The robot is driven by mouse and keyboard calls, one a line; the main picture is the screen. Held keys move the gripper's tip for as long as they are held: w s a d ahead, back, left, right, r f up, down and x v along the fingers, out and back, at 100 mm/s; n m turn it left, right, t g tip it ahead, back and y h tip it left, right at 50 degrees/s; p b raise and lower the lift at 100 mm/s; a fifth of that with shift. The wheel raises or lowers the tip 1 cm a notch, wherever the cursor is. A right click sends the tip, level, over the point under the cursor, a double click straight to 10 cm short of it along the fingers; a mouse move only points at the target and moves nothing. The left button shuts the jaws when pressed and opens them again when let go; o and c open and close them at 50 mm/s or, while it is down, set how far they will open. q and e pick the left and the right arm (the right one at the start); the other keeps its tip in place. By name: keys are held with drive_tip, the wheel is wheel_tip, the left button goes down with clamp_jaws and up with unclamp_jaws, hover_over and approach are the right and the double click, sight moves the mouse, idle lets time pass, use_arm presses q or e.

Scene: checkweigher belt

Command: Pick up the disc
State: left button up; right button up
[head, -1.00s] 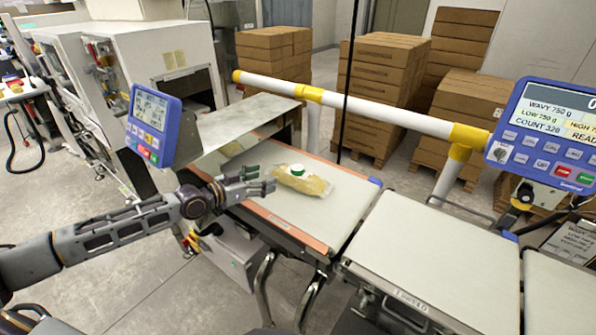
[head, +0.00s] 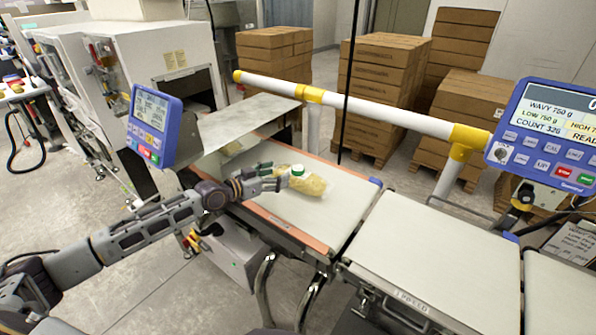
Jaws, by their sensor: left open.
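A small white disc with a green top (head: 297,170) sits on a clear bag of yellow contents (head: 312,187), which lies on the pale belt (head: 345,205). My left gripper (head: 278,178) reaches in from the left over the belt. Its fingers are open and point right, just left of the disc and over the left end of the bag. I cannot tell whether a fingertip touches the bag or disc. My right gripper is not in view.
A metal hood (head: 240,125) covers the belt's far end. A yellow and white rail (head: 375,115) runs behind the belt. A blue display (head: 152,125) stands left, and another (head: 545,135) right. A second belt (head: 435,260) adjoins at the right.

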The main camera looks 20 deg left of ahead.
sight(298, 170)
use_arm(q)
drive_tip(key=shift+x, duration=1.65)
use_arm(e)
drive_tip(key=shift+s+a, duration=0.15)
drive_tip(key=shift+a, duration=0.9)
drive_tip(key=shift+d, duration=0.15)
